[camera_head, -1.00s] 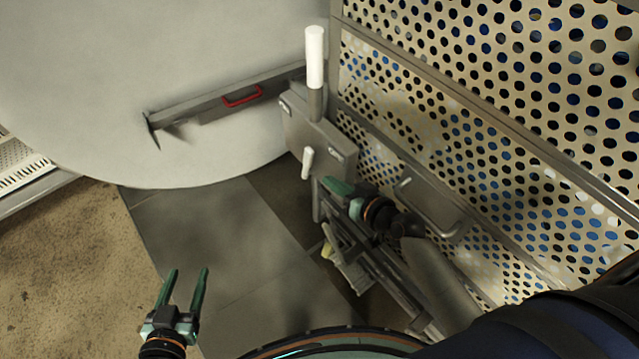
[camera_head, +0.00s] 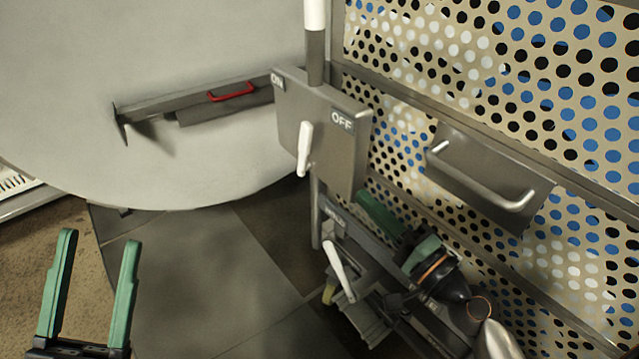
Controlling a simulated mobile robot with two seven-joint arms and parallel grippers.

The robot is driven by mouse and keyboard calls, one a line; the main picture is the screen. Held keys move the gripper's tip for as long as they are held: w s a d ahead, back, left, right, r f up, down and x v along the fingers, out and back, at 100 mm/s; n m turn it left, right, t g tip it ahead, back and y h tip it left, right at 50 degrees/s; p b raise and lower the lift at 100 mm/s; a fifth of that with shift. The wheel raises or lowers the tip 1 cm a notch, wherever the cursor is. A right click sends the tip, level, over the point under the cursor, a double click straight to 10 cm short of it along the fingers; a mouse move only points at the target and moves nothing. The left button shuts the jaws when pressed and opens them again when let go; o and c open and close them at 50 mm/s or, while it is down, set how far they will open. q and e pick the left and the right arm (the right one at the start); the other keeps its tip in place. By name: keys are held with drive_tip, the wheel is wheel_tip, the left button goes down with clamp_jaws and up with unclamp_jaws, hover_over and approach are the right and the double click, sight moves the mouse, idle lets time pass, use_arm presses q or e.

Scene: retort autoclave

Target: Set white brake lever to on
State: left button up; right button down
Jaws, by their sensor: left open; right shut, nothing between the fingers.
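A grey box (camera_head: 350,112) carries an ON label at its left and an OFF label at its right. A short white lever (camera_head: 304,148) on its front hangs nearly straight down. I cannot tell by a label which is the brake lever. My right gripper (camera_head: 368,204) is shut and empty, below and right of the box, near the perforated panel. My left gripper (camera_head: 98,245) is open and empty at the lower left, well away from both levers.
A white-topped upright handle (camera_head: 315,20) rises above the box. A perforated panel (camera_head: 460,60) with a grey handle (camera_head: 485,185) borders the right. A large pale round door (camera_head: 180,50) with a red handle (camera_head: 231,92) fills the upper left. Floor is open at lower middle.

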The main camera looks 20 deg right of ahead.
drive_tip(key=p, duration=0.3)
approach(309, 143)
drive_tip(key=shift+m, duration=0.4)
drive_tip(key=p+x, duration=0.1)
drive_tip(key=x, duration=0.4)
drive_tip(key=shift+w+a, duration=0.1)
drive_tip(key=shift+x, duration=0.8)
use_arm(q)
drive_tip(key=r, duration=0.1)
drive_tip(key=s+r+m+h, duration=0.1)
drive_tip(key=r, duration=0.1)
drive_tip(key=r+m, duration=0.1)
drive_tip(key=r, duration=0.1)
drive_tip(key=shift+s+a+h, duration=0.1)
drive_tip(key=shift+s+h, duration=0.2)
drive_tip(key=shift+r, duration=0.2)
